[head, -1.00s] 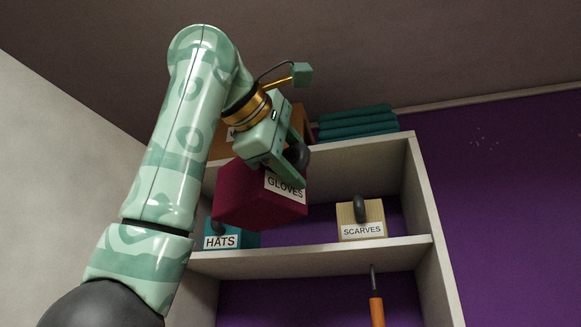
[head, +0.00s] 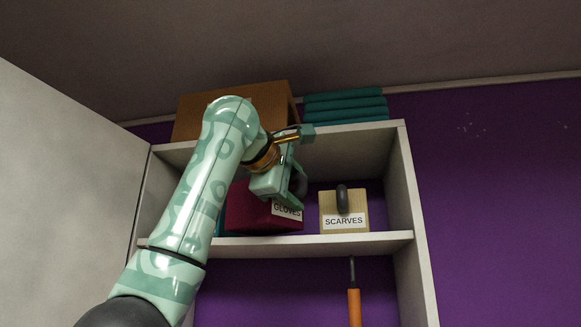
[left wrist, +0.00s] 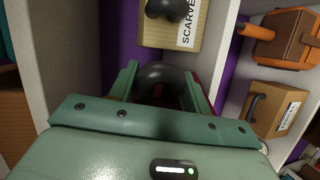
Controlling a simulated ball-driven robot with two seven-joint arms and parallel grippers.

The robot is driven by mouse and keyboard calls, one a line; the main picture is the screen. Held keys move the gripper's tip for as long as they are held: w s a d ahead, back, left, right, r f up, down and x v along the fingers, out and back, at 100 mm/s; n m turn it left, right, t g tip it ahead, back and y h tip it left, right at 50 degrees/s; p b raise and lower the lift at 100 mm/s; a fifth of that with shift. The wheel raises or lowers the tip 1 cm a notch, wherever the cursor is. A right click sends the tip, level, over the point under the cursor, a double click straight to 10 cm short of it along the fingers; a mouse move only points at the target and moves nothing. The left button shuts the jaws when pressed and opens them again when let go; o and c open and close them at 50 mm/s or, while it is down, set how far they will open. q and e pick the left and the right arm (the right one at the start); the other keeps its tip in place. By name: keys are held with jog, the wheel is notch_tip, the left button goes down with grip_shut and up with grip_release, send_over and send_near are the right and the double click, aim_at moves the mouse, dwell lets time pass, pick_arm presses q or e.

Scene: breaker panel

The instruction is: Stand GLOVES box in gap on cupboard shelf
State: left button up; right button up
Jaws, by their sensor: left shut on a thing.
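The dark red GLOVES box (head: 252,212) is at the cupboard shelf (head: 340,240), between the HATS and SCARVES boxes. My left gripper (head: 295,192) is shut on its black handle, which shows between the fingers in the left wrist view (left wrist: 164,76). The box looks slightly tilted; I cannot tell whether it touches the shelf. The tan SCARVES box (head: 330,207) stands to its right with a narrow space between; it also shows in the left wrist view (left wrist: 152,33). Only a teal sliver of the HATS box (head: 221,222) shows. My right gripper is not in view.
A brown box (head: 245,100) and folded teal cloths (head: 345,105) lie on the cupboard top. The cupboard's right side wall (head: 402,185) stands right of SCARVES. An orange-handled tool (head: 354,305) is below the shelf.

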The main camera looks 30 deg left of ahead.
pick_arm(q)
jog(key=w+p, duration=0.1)
jog(key=w, duration=0.1)
jog(key=w+a+p, duration=0.1)
jog(key=w+p, duration=0.2)
jog(key=w, duration=0.1)
jog(key=shift+w+a+r+p, duration=0.2)
jog(key=shift+w+a+p, duration=0.1)
jog(key=shift+a+p, duration=0.1)
jog(key=shift+w+a+f+p, duration=0.15)
jog(key=shift+w+p, duration=0.15)
jog(key=shift+w, duration=0.25)
jog(key=shift+f+b, duration=0.7)
jog(key=shift+b, duration=0.1)
jog(key=o, duration=1.2)
jog(key=shift+o, duration=0.2)
jog(key=shift+s, duration=0.1)
